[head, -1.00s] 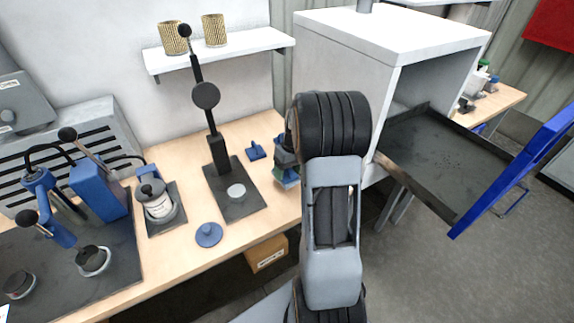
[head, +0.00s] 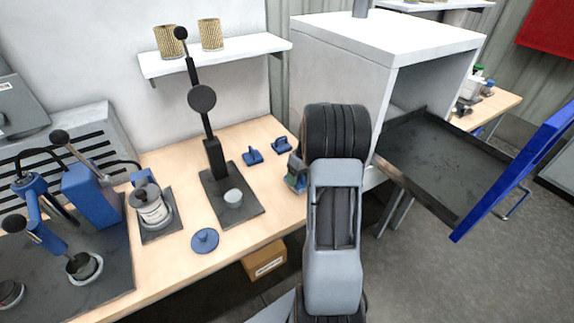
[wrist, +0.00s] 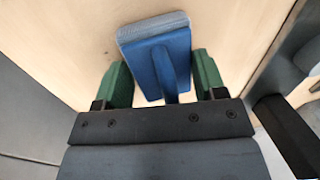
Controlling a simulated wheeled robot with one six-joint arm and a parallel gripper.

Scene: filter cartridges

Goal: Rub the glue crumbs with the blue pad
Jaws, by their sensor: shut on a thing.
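The blue pad (wrist: 157,55) is a flat block with a grey layer along its edge, between my gripper's green fingers (wrist: 162,75) in the wrist view. My gripper (head: 297,174) is shut on it and holds it over the bench's right end, partly hidden by my arm in the head view. Small dark specks, seemingly the glue crumbs (head: 446,165), lie on the dark tray (head: 455,205) to the right, apart from the pad. The tray extends from the open white cabinet (head: 345,75).
Two small blue pieces (head: 252,156) (head: 281,145) lie on the bench (head: 180,250) left of my gripper. A black lever press (head: 212,155) stands farther left. The cabinet wall rises behind my arm.

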